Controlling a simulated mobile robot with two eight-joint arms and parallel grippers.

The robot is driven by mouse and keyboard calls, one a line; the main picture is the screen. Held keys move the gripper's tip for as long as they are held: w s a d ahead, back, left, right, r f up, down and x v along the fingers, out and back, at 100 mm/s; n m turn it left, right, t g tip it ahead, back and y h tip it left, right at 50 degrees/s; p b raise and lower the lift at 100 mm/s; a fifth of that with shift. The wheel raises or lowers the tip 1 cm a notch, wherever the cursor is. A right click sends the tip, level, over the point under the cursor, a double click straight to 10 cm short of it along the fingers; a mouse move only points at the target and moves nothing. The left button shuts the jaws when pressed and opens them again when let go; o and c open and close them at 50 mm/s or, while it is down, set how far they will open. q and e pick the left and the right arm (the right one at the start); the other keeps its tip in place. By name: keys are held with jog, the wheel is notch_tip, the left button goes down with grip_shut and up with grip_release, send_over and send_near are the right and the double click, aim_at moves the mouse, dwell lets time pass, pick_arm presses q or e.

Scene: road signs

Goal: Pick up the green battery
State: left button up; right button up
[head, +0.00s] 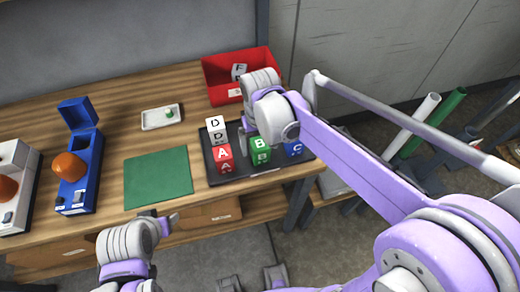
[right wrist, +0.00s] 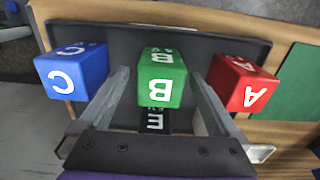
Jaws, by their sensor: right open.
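I see no object clearly recognisable as a battery. A green block (head: 260,150) lettered B stands on the dark tray (head: 228,178). In the right wrist view the green block (right wrist: 162,78) lies between the two spread fingers of my right gripper (right wrist: 158,80), with a gap on each side. In the head view my right gripper (head: 247,135) is over the tray beside the green block, partly hidden by its own wrist. A small green piece (head: 169,114) lies on a white dish (head: 153,119). My left gripper (head: 168,222) is low at the table's front edge; its opening is unclear.
A red block (head: 224,158) and a blue block (head: 293,149) flank the green one; a white block (head: 216,125) stands behind. A red bin (head: 222,68) is at the back. A green mat (head: 158,178) and a blue box (head: 78,190) are to the left.

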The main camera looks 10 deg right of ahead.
grip_shut()
dwell(0.4)
jog(key=shift+r, duration=0.15)
notch_tip(320, 180, up, 10)
jog(key=shift+f+p, duration=0.1)
jog(key=shift+p, duration=0.2)
dwell(0.4)
